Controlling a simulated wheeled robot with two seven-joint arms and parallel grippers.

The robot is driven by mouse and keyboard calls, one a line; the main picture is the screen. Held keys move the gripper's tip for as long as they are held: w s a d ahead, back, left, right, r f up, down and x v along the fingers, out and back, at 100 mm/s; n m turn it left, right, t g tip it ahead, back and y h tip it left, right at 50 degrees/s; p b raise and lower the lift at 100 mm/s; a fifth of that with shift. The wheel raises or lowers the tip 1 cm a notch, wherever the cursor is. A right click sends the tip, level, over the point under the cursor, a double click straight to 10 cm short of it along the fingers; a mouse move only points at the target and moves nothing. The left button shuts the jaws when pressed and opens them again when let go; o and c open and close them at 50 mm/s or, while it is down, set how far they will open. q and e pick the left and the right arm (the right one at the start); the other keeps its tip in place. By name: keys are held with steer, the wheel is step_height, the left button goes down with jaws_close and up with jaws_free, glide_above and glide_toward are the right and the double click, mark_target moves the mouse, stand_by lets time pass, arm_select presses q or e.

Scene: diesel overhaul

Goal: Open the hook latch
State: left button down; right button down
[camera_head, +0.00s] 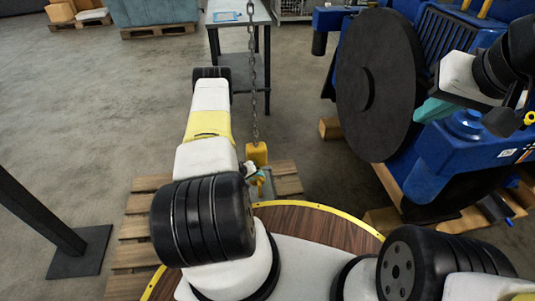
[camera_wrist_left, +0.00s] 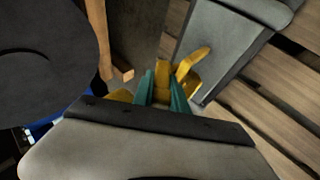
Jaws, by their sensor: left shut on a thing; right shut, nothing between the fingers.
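A yellow crane hook block (camera_head: 257,153) hangs on a chain above a wooden pallet in the head view. My left gripper (camera_head: 254,171) is at the hook, just below the block, mostly hidden by my own arm. In the left wrist view the yellow hook (camera_wrist_left: 187,68) shows beyond the teal fingers of my left gripper (camera_wrist_left: 163,88). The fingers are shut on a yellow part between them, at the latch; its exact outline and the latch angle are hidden. My right gripper (camera_head: 434,111) is shut and empty at the right, in front of the blue engine.
The chain (camera_head: 252,65) runs up from the hook. The blue engine (camera_head: 445,150) with a large dark disc (camera_head: 375,85) stands at the right on wooden blocks. A table (camera_head: 238,15) stands behind. A dark post (camera_head: 40,215) is at the left.

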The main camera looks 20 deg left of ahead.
arm_select(q)
steer(key=shift+w+d+f+m+g+y, duration=0.1)
steer(key=shift+w+d+m+g+y, duration=0.25)
steer(key=shift+d+m+g+y, duration=1.4)
steer(key=shift+w+a+f+n+g+y, duration=0.15)
steer(key=shift+w+a+n+g+y, duration=0.3)
steer(key=shift+y, duration=2.95)
steer(key=shift+w+d+f+m+g+y, duration=0.15)
steer(key=shift+d+m+g+y, duration=0.55)
steer(key=shift+g+y, duration=1.3)
steer(key=shift+t+y, duration=0.6)
steer(key=shift+y, duration=0.15)
steer(key=c, duration=1.3)
jaws_free()
steer(key=shift+d+r, duration=0.1)
steer(key=v, duration=0.7)
steer(key=shift+d+r, duration=0.15)
steer(key=shift+d, duration=0.1)
